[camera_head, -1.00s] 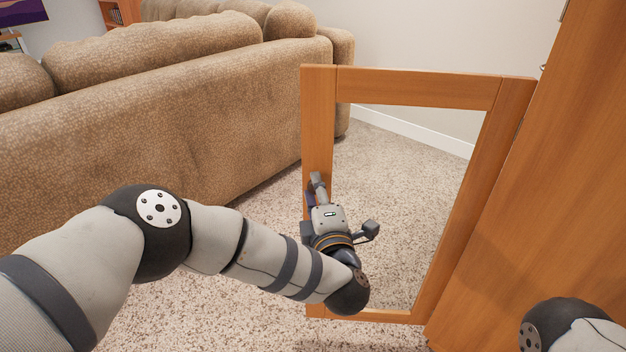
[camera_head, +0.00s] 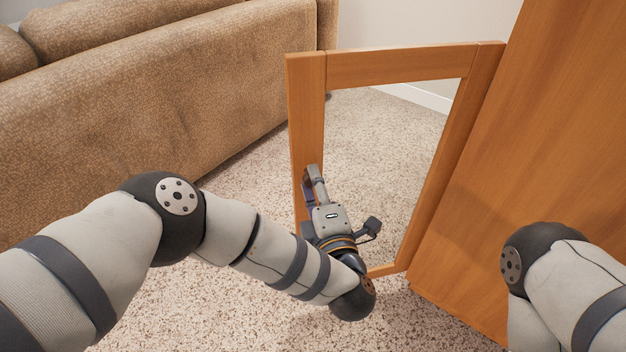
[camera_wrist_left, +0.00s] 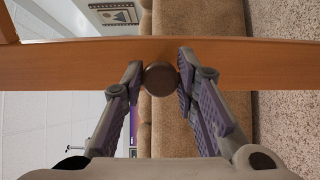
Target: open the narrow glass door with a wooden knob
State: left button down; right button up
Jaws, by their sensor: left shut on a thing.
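The narrow glass door (camera_head: 308,110) has an orange-brown wooden frame and a clear pane. It stands swung out from the wooden cabinet (camera_head: 480,190), joined to it along its right side. My left gripper (camera_head: 310,180) is at the door's left, free-edge stile. In the left wrist view my left gripper (camera_wrist_left: 160,85) has its two fingers shut on the round brown wooden knob (camera_wrist_left: 160,79), one finger on each side. The door frame (camera_wrist_left: 60,65) runs across that view behind the knob. The knob is hidden in the head view. My right gripper is out of view.
A brown patterned sofa (camera_head: 150,100) stands behind and left of the door. Speckled carpet (camera_head: 240,180) lies free between sofa and door. The cabinet side fills the right, close to my right arm (camera_head: 560,270).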

pick_arm(q)
jog(key=shift+d, duration=0.5)
jog(key=c, duration=1.5)
grip_release()
jog(key=shift+o, duration=1.1)
jog(key=shift+d, duration=0.15)
jog(key=v, duration=0.7)
jog(key=shift+s, duration=0.25)
